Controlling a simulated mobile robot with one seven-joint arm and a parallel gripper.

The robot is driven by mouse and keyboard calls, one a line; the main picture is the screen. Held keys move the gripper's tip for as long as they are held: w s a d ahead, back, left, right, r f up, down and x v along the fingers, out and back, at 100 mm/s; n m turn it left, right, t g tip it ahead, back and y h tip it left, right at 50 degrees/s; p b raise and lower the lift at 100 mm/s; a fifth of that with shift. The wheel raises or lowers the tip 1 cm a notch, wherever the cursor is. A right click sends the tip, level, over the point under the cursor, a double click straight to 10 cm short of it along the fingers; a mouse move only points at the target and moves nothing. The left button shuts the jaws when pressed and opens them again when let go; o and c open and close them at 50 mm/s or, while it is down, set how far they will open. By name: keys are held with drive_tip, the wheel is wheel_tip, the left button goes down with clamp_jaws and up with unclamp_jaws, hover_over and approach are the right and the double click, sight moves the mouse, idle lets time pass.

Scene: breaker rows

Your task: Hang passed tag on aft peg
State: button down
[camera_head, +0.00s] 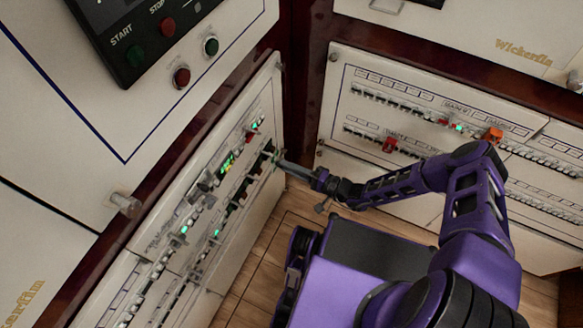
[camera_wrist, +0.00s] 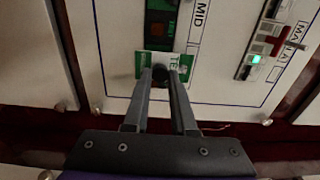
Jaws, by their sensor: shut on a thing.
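My gripper (camera_wrist: 160,80) has its fingers close together on a small dark round piece at the front of a green and white tag (camera_wrist: 143,65). Only the letters "TE" show on the tag; I take it as the passed tag. It lies in front of the white panel, just below a dark strip with a green part; I cannot tell whether it touches. In the head view my gripper (camera_head: 285,164) reaches the right end of the left breaker panel (camera_head: 262,205). The tag is too small to make out there. I cannot pick out the aft peg in either view.
A "MID" label (camera_wrist: 194,15) stands above the tag, and a breaker with a green light (camera_wrist: 255,60) is to its right. Another breaker panel (camera_head: 400,82) with orange and red pieces faces me. A start/stop box (camera_head: 150,45) is at upper left. Wooden floor (camera_head: 262,258) lies below.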

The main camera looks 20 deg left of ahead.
drive_tip(key=shift+a, duration=0.45)
drive_tip(key=c, duration=0.7)
unclamp_jaws()
drive_tip(key=shift+o, duration=0.2)
drive_tip(key=s+d, duration=0.1)
drive_tip(key=d, duration=1.6)
drive_tip(key=shift+s+d+p, duration=0.15)
drive_tip(key=shift+s+p, duration=0.1)
drive_tip(key=shift+p, duration=0.2)
idle(3.0)
